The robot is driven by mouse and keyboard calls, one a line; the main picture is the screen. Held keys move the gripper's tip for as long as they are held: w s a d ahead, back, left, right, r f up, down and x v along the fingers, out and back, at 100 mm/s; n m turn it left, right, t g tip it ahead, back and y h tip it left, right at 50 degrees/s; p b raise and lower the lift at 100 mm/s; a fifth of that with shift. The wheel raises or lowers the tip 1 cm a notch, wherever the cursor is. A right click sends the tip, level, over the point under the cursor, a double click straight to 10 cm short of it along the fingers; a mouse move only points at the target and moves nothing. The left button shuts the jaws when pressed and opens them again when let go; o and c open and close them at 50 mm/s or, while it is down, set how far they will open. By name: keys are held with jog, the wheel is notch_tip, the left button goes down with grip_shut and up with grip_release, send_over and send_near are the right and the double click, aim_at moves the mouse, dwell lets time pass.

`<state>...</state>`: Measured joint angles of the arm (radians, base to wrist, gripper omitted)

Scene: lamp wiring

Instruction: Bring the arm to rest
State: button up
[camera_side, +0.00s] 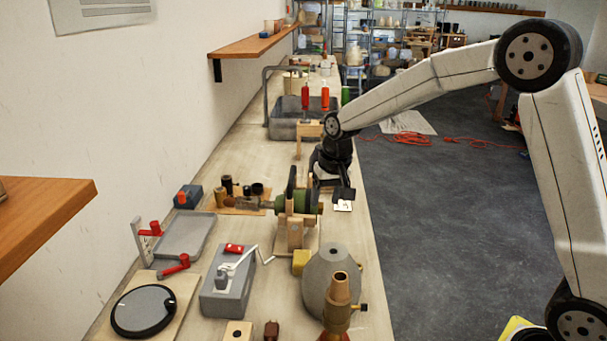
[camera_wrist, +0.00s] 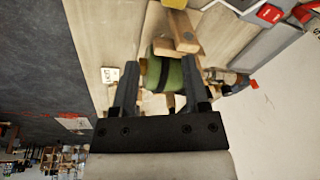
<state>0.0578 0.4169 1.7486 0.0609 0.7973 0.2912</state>
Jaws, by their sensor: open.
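My gripper (camera_side: 316,188) is low over the bench at the green cylindrical body (camera_side: 299,202), which lies on a wooden stand (camera_side: 295,234). In the wrist view my gripper (camera_wrist: 160,84) has its two dark fingers apart, one on each side of the green body (camera_wrist: 163,73). I cannot tell whether either finger touches it. The arm reaches in from the right, bent at the elbow.
A grey vase-shaped base (camera_side: 331,270) and a brass-coloured piece (camera_side: 340,290) stand close in front. A grey switch box (camera_side: 229,287), a grey tray (camera_side: 187,236) and a black-rimmed disc (camera_side: 143,309) lie to the left. A wooden shelf (camera_side: 255,46) juts from the wall.

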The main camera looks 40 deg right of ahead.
jog(key=s+a+f+n, duration=0.1)
jog(key=s+f+n, duration=0.1)
jog(key=s, duration=0.8)
jog(key=s+a+f+n, duration=0.1)
jog(key=s+f, duration=0.3)
jog(key=s, duration=0.6)
jog(key=shift+s+f+n, duration=0.15)
jog(key=shift+s+n, duration=0.1)
jog(key=shift+n, duration=0.45)
